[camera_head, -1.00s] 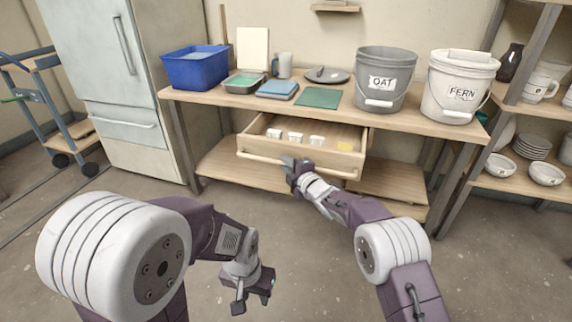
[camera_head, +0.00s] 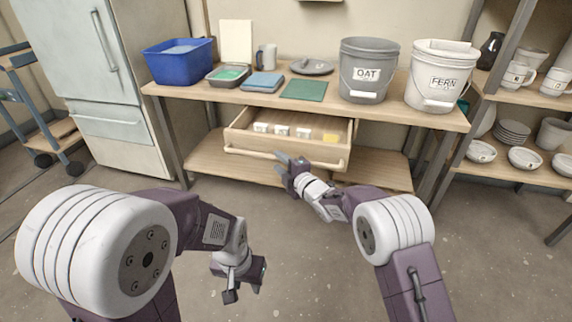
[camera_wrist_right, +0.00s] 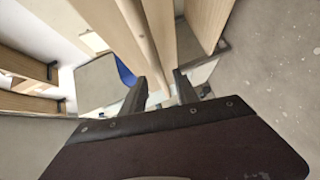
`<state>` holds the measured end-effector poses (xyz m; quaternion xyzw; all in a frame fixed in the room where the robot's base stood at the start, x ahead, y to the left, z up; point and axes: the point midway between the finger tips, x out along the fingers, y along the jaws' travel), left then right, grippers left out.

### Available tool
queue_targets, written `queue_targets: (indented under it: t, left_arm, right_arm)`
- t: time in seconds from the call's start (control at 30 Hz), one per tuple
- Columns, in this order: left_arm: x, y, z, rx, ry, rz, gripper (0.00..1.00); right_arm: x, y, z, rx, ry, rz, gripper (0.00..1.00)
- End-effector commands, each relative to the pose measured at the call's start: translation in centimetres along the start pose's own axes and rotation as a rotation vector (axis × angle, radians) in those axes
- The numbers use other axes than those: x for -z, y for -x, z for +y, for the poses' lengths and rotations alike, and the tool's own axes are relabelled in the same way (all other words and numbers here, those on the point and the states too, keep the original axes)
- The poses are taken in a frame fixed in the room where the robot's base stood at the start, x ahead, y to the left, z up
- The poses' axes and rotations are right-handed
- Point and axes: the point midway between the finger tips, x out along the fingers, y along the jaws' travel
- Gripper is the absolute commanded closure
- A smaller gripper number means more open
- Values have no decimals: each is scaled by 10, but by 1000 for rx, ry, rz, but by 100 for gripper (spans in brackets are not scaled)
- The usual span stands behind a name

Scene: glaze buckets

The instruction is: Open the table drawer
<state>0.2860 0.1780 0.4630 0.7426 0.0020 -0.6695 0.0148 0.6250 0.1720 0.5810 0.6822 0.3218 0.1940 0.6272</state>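The wooden drawer (camera_head: 236,133) under the table (camera_head: 215,94) is pulled out, with its inside visible. Its bar handle (camera_head: 250,153) runs along the front. My right gripper (camera_head: 284,160) is at the handle, right of its middle, with its fingers spread. In the right wrist view the handle bar (camera_wrist_right: 140,35) runs down toward the gap between the fingers of my right gripper (camera_wrist_right: 160,92), and the fingers stand apart. I cannot tell whether they touch the bar. My left gripper (camera_head: 242,290) hangs low over the floor, open and empty, away from the drawer.
A blue bin (camera_head: 180,66), a grey OAT bucket (camera_head: 366,60) and a white FERN bucket (camera_head: 440,65) stand on the table. A lower shelf (camera_head: 205,158) is beneath. Floor in front is clear.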

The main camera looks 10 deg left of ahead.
Motion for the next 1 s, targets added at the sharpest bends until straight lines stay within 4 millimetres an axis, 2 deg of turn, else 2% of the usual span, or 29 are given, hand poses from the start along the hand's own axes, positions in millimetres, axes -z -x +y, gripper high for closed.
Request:
queue_targets:
  t: [0.03,0.1,0.3,0.8,0.87,0.97,1.0]
  left_arm:
    - [1,9,0,0,0,0,64]
    - [1,13,0,0,0,0,64]
    - [2,20,0,0,0,0,64]
    - [2,21,0,0,0,0,64]
    - [3,26,0,0,0,0,64]
    - [4,38,1,0,0,0,64]
    - [5,45,1,0,0,0,64]
  right_arm:
    - [0,10,4,2,-2,-1,64]
    - [0,21,4,2,-1,-1,64]
    - [0,43,1,1,-1,-1,64]
    - [-2,47,1,-1,-1,-3,64]
    - [-11,50,13,-13,0,-19,64]
    - [-35,66,70,-82,17,-66,64]
    - [-49,81,100,-113,22,-99,64]
